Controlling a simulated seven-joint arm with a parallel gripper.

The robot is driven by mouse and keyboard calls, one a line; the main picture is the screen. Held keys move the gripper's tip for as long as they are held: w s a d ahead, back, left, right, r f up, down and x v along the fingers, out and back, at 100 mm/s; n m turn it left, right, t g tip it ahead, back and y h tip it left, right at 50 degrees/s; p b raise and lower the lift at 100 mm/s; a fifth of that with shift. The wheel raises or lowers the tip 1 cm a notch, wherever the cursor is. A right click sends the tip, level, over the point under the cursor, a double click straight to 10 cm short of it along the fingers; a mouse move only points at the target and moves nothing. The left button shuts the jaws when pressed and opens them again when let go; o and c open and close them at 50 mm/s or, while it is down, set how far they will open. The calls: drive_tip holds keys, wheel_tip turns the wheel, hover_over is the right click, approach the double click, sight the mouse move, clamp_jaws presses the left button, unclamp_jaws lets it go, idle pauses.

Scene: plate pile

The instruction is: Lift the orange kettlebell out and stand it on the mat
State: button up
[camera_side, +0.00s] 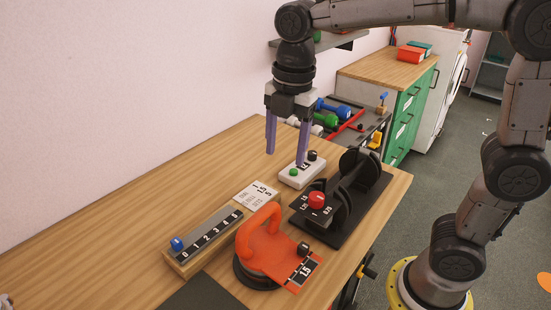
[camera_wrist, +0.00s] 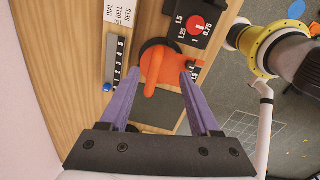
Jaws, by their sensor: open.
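The orange kettlebell (camera_side: 270,226) stands in a dark round base near the front of the wooden table, its handle loop upright. An orange plate marked 1.5 with a black knob (camera_side: 303,249) sits at its right. In the wrist view the kettlebell (camera_wrist: 160,68) shows between and beyond my fingertips. A dark mat (camera_side: 203,294) lies at the bottom edge of the side view, partly cut off; it also shows in the wrist view (camera_wrist: 155,113). My gripper (camera_side: 287,156) is open and empty, with purple fingers pointing down, high above the table and apart from the kettlebell.
A numbered rail with a blue knob (camera_side: 177,243) lies left of the kettlebell. A black plate-loaded dumbbell on a stand (camera_side: 358,181) with a red knob (camera_side: 317,200) is at right. A white control box (camera_side: 300,172) and a printed card (camera_side: 256,195) lie behind. The table's left part is clear.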

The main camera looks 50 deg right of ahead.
sight(274, 207)
drive_tip(key=a+f, duration=0.1)
drive_tip(key=w+f, duration=0.1)
drive_tip(key=f, duration=0.1)
drive_tip(key=shift+a+n+g, duration=0.3)
drive_tip(key=shift+a+g, duration=0.05)
drive_tip(key=shift+g, duration=0.05)
wheel_tip(274, 207, down, 13)
drive_tip(key=shift+f, duration=0.2)
clamp_jaws()
idle(1.2)
drive_tip(key=shift+w+r, duration=0.15)
drive_tip(key=shift+r, duration=0.1)
drive_tip(key=shift+r, duration=0.4)
idle(0.4)
